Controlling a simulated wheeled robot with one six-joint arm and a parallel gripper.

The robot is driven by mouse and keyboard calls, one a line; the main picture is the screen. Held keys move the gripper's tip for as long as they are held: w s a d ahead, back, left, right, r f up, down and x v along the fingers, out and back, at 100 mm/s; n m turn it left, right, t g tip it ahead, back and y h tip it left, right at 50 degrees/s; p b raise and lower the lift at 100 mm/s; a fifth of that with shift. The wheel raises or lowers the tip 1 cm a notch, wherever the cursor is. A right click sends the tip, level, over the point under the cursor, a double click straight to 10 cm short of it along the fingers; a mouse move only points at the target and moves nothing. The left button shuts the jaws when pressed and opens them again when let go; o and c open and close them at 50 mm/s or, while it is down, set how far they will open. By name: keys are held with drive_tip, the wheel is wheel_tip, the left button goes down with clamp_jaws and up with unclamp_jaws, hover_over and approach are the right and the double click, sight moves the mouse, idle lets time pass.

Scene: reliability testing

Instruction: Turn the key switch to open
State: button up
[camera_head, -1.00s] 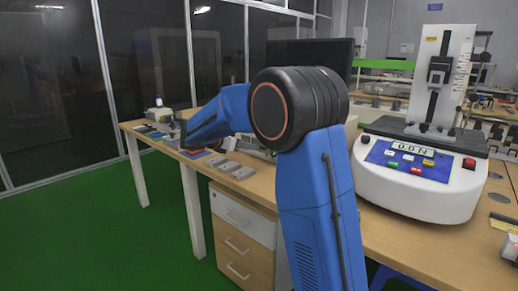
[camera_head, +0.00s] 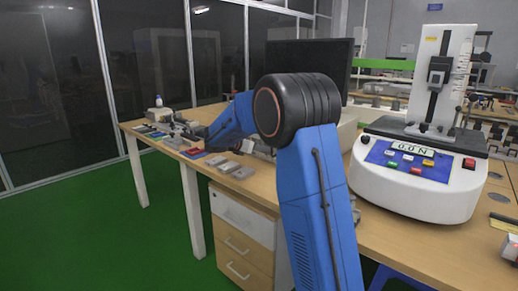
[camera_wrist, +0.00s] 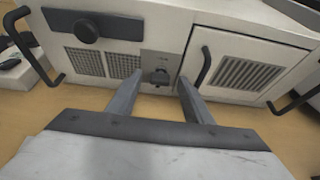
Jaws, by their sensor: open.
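In the wrist view, a small dark key switch (camera_wrist: 160,77) sits on a grey plate on the front of a white equipment box (camera_wrist: 140,22). My gripper (camera_wrist: 159,82) is open, its two grey fingers apart and pointing toward the box. The switch appears between the fingertips, and nothing is held. I cannot tell how far the tips are from the panel. In the head view the switch cannot be made out, and my blue arm blocks part of the bench.
A dark round knob (camera_wrist: 86,31), vent grilles and black handles (camera_wrist: 196,66) surround the switch. In the head view, a white force tester (camera_head: 415,185) stands at the right of the wooden bench (camera_head: 400,240). Small grey blocks (camera_head: 231,169) lie near the bench's front edge.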

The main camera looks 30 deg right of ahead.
drive_tip(key=c, duration=1.1)
drive_tip(key=shift+o, duration=0.4)
drive_tip(key=shift+s+m+t, duration=0.15)
drive_tip(key=shift+m+t, duration=0.45)
drive_tip(key=shift+m, duration=0.2)
drive_tip(key=o, duration=1)
drive_tip(key=v, duration=1.7)
drive_tip(key=shift+r, duration=0.25)
